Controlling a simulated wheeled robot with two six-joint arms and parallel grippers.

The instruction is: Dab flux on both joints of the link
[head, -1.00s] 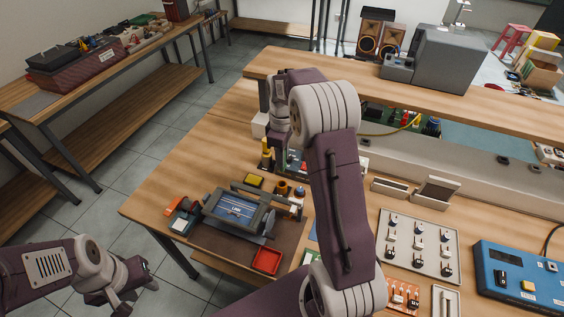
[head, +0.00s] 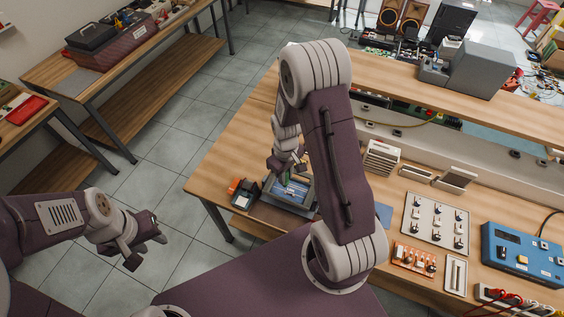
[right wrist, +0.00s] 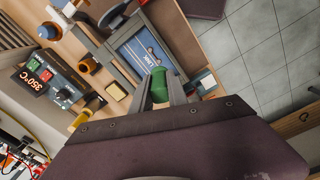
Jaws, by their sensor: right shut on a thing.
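The link is a blue board marked LINK (right wrist: 140,50), set in a grey frame. In the head view the link (head: 293,193) sits near the left end of the workbench, partly behind my right gripper. My right gripper (head: 284,170) is above it; in the right wrist view the gripper (right wrist: 160,97) is shut on a green, bottle-like flux applicator (right wrist: 161,84). The applicator's tip points toward the board; I cannot tell whether it touches. The joints are too small to make out. My left gripper (head: 146,248) is empty and looks open, over the floor left of the bench.
A soldering station (right wrist: 45,80) reading 350°C, an amber jar (right wrist: 88,65) and a yellow sponge (right wrist: 116,91) stand close by. An orange-and-dark device (head: 243,193) lies left of the frame. Component trays (head: 436,224) and a blue meter (head: 522,253) fill the bench's right side.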

